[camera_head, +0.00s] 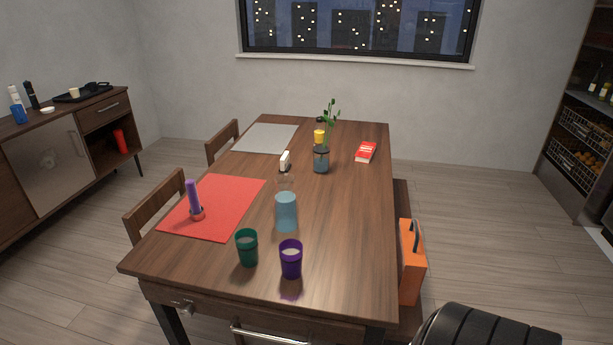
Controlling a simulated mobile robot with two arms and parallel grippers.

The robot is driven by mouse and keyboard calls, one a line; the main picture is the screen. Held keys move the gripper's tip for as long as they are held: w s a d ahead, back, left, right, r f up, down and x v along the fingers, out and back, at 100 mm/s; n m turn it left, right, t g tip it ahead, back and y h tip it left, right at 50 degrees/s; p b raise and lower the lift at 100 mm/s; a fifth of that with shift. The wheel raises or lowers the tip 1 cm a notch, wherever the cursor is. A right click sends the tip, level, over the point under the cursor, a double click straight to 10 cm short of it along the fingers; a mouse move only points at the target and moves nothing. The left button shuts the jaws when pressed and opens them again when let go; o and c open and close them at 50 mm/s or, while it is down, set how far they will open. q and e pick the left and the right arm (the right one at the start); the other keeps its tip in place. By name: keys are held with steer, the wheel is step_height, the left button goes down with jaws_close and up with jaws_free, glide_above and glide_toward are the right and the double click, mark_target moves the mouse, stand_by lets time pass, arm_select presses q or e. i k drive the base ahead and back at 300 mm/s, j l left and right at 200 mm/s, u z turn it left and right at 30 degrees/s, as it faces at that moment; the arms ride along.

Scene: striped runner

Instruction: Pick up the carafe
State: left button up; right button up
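A vessel with a light blue lower body (286,212), a clear upper part and a pale top stands upright near the middle of the wooden table (345,240). It looks most like the carafe, though I cannot tell whether the clear part belongs to it or to a glass thing behind. Neither of my grippers is in view.
A green cup (246,248) and a purple cup (291,260) stand in front of the blue vessel. A purple candle (192,197) stands on a red mat (232,197). A red book (366,152) lies far right. Chairs (158,205) line the left; an orange case (411,264) is at the right.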

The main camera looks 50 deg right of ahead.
mark_target(285, 206)
steer(key=z, duration=1.4)
